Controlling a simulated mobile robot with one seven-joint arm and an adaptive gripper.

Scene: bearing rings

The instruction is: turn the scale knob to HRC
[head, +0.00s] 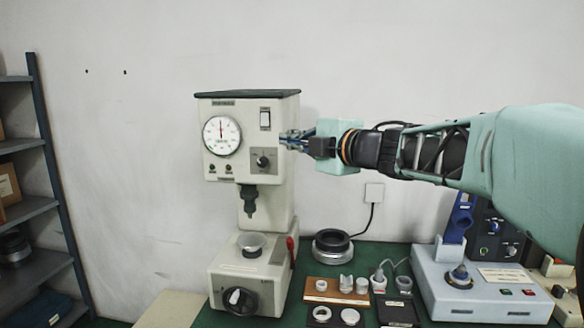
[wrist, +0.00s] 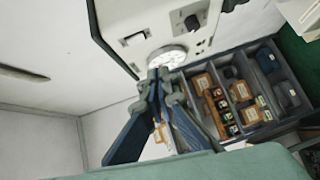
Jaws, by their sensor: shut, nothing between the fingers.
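The hardness tester (head: 247,210) is a cream machine with a dark top. Its scale knob (head: 262,161) is a small black knob on a grey plate at the lower right of the front face; its lettering is too small to read. The knob also shows in the wrist view (wrist: 192,22), near the top. My gripper (head: 286,140) is shut and empty, to the right of the knob and slightly above it in the head view. In the wrist view its fingertips (wrist: 158,75) appear below and left of the knob, apart from it.
The tester has a round dial (head: 221,135), a rocker switch (head: 265,119) and a large lower knob (head: 240,299). A wooden board (head: 323,297) with rings and a grey device (head: 480,290) stand on the green bench. A shelf (head: 50,180) stands at left.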

